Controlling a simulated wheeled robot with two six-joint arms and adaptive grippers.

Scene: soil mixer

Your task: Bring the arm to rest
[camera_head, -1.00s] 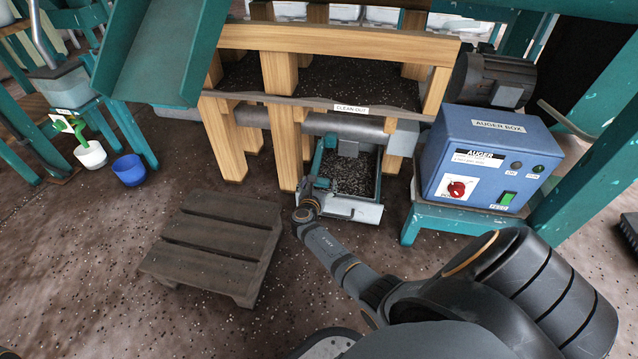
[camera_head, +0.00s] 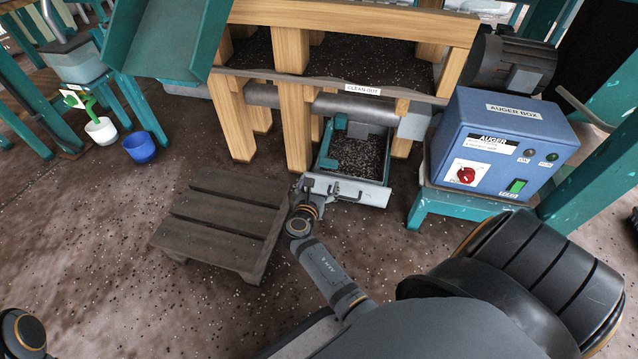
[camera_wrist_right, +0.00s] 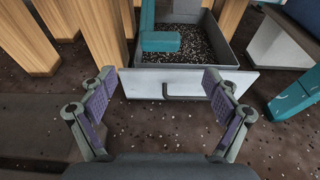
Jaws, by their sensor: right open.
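My right arm (camera_head: 325,272) reaches from the lower middle of the head view towards the clean-out drawer (camera_head: 350,187). My right gripper (camera_head: 308,184) is at the drawer's front left. In the right wrist view my right gripper (camera_wrist_right: 160,112) is open and empty, its two padded fingers wide apart. The drawer's front panel with its dark handle (camera_wrist_right: 188,97) lies ahead between and beyond the fingers, and nothing is gripped. The drawer is pulled out and holds dark speckled soil (camera_wrist_right: 190,42). A teal block sits in it. At the lower left a dark arm part of mine shows; my left gripper is not seen.
A wooden pallet (camera_head: 222,228) lies left of my right arm. The blue auger box (camera_head: 500,150) stands on a teal stand at right. A timber frame (camera_head: 293,120) rises behind the drawer. White and blue pots (camera_head: 140,147) stand at far left. Floor at lower left is open.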

